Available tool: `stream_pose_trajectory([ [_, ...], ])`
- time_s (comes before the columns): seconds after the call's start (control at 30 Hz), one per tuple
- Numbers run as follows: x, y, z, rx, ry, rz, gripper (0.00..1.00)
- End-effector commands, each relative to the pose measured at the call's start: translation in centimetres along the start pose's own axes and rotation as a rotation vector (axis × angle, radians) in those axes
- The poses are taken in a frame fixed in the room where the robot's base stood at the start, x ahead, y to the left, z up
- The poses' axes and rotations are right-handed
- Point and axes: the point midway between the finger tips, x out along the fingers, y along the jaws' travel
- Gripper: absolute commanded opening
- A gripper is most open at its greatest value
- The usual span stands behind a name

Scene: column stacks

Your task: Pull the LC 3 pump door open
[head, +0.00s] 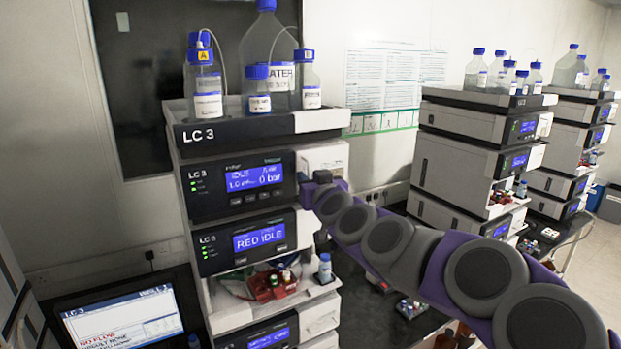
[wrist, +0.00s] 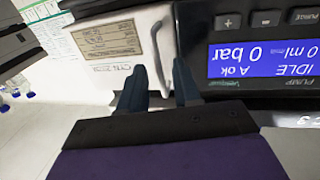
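The LC 3 pump (head: 238,184) is the upper module of the nearest stack, its blue screen reading IDLE and 0 bar. Its white door (head: 322,156) is at the right of the dark panel and looks shut. A thin grey handle (wrist: 158,68) stands at the door's edge beside the dark panel. My gripper (wrist: 160,82) has its two dark fingers apart, one on each side of the handle. I cannot tell whether they touch it.
A tray (head: 325,120) with several blue-capped bottles tops the stack. Below the pump are another module (head: 245,243) and an open shelf with small bottles. A laptop (head: 125,320) stands at lower left. More stacks (head: 460,150) stand at the right.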

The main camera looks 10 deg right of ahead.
Motion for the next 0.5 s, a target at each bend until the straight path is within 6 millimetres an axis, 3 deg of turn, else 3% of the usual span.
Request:
stream_pose_trajectory([
  [0.37,0.38,-0.07,0.01,0.0,0.0,-0.001,0.32],
  [0.5,0.38,-0.06,0.0,0.0,0.0,-0.001,0.19],
])
